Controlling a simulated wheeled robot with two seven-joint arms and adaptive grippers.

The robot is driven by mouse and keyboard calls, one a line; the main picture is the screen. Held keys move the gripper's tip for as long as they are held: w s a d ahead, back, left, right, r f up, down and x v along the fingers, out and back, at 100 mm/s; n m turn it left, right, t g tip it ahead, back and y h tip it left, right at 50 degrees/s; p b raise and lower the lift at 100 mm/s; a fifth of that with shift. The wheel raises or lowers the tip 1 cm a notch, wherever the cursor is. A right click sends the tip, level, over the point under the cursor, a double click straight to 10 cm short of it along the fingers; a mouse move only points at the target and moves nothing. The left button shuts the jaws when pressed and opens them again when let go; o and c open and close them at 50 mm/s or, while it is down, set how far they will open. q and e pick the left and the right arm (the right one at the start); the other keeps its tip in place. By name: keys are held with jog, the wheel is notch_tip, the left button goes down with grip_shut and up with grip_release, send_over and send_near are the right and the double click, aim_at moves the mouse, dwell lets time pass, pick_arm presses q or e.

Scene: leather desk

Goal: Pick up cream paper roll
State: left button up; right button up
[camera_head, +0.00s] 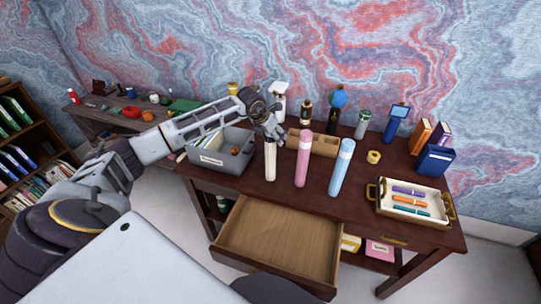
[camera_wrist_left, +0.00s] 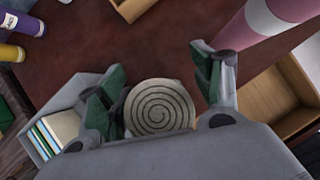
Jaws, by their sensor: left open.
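The cream paper roll (camera_head: 270,161) stands upright on the dark desk, left of the pink roll. My left gripper (camera_head: 270,136) is directly above its top, fingers pointing down. In the left wrist view the roll's spiral end (camera_wrist_left: 159,107) shows between the fingers, closer to the left finger. The left gripper (camera_wrist_left: 160,88) is open there, with a clear gap on the right side of the roll. The roll's lower part is hidden in that view. My right gripper is in neither view.
A pink roll (camera_head: 303,160) and a blue roll (camera_head: 341,167) stand close to the right. A grey bin (camera_head: 233,165) is at the left, a wooden holder (camera_head: 325,146) behind. An open drawer (camera_head: 280,240) juts out in front. A tray (camera_head: 387,208) holds pens.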

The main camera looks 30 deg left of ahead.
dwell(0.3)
pick_arm(q)
grip_shut()
dwell(0.3)
jog(key=shift+r, duration=0.1)
